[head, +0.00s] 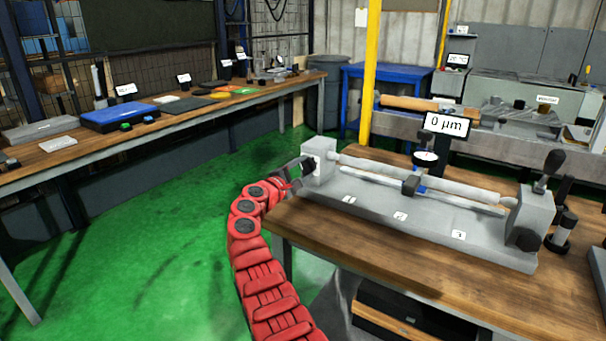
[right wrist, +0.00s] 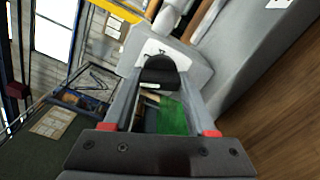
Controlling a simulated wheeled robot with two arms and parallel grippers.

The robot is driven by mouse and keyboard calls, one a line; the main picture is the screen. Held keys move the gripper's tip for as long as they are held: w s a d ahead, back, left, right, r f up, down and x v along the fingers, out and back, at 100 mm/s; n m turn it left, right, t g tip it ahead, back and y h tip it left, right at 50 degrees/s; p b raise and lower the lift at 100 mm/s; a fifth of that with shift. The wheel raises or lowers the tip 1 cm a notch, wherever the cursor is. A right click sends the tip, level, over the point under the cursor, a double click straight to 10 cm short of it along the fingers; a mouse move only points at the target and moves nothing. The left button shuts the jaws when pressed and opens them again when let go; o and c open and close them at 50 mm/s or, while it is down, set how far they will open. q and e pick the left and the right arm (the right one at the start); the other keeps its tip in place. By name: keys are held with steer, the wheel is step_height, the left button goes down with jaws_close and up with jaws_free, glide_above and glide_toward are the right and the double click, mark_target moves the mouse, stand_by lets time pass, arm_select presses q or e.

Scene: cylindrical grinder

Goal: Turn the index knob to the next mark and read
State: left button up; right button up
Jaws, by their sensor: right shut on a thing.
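A grey bench fixture with a long shaft (head: 430,179) between two end blocks stands on the wooden table. The dark index knob (head: 308,165) is on the outer face of the left end block (head: 319,155). My right gripper (head: 294,170), on the red arm, reaches it from the left. In the right wrist view the fingers (right wrist: 162,88) are shut on the dark knob (right wrist: 160,70), in front of a pale plate with a small mark. A dial gauge (head: 426,158) stands at the shaft, and the display (head: 447,125) reads 0 µm. My left gripper is not in view.
The fixture base (head: 400,215) carries several small numbered labels. A black lever (head: 553,163) rises at the right end block. A long bench (head: 170,125) with trays stands at the left. Green floor lies between the bench and the wooden table (head: 360,255).

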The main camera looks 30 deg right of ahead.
stand_by(0.3)
steer(key=o, duration=1.3)
steer(key=shift+s+a, duration=0.15)
steer(key=shift+a, duration=0.35)
steer(key=p+v, duration=0.2)
steer(key=v, duration=1.4)
steer(key=shift+s+a, duration=0.1)
steer(key=shift+a, duration=0.1)
